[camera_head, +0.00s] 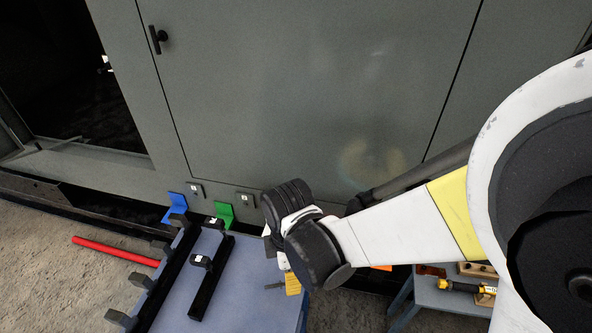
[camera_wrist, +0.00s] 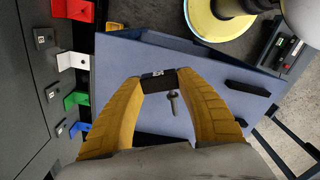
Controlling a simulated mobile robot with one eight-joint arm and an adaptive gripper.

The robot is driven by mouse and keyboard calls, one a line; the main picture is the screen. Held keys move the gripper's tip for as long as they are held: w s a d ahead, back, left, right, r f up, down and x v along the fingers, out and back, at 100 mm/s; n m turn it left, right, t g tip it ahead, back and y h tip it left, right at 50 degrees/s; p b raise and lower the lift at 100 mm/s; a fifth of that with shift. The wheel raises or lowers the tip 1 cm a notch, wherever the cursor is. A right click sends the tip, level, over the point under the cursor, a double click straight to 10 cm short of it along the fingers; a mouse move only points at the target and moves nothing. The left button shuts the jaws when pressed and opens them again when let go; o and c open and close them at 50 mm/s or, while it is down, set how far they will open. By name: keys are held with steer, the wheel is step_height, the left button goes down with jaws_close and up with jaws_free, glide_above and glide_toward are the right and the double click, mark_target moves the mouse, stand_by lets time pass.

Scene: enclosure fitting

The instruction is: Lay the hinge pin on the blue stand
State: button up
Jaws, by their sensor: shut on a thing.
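My gripper (camera_wrist: 160,80) has its yellow fingers closed on a dark block with a white label. A grey, bolt-like hinge pin (camera_wrist: 173,103) shows right beside this block; the join between them is not clear. In the head view the hinge pin (camera_head: 274,286) shows as a thin grey piece at the left of my gripper (camera_head: 290,282), over the blue-grey table. The blue stand (camera_head: 173,208) is a bracket at the cabinet's foot, left of my gripper and apart from it; in the wrist view the blue stand (camera_wrist: 79,130) is at lower left. It looks empty.
A green stand (camera_head: 224,213) is right of the blue one. White (camera_wrist: 72,61) and red (camera_wrist: 75,10) stands follow along the cabinet (camera_head: 300,90). Black racks with upright blocks (camera_head: 205,290) stand on the table (camera_head: 262,262). A red bar (camera_head: 115,250) lies on the floor.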

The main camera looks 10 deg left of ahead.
mark_target(279, 280)
steer(key=w+a+f, duration=0.1)
steer(key=w+a+f+b, duration=0.1)
steer(key=a, duration=0.1)
steer(key=shift+w+a+f, duration=0.2)
steer(key=shift+f, duration=0.2)
steer(key=shift+f+b, duration=0.7)
steer(key=shift+f, duration=1.15)
steer(key=shift+f, duration=0.25)
steer(key=o, duration=1.2)
steer(key=shift+r, duration=0.1)
steer(key=shift+r, duration=0.1)
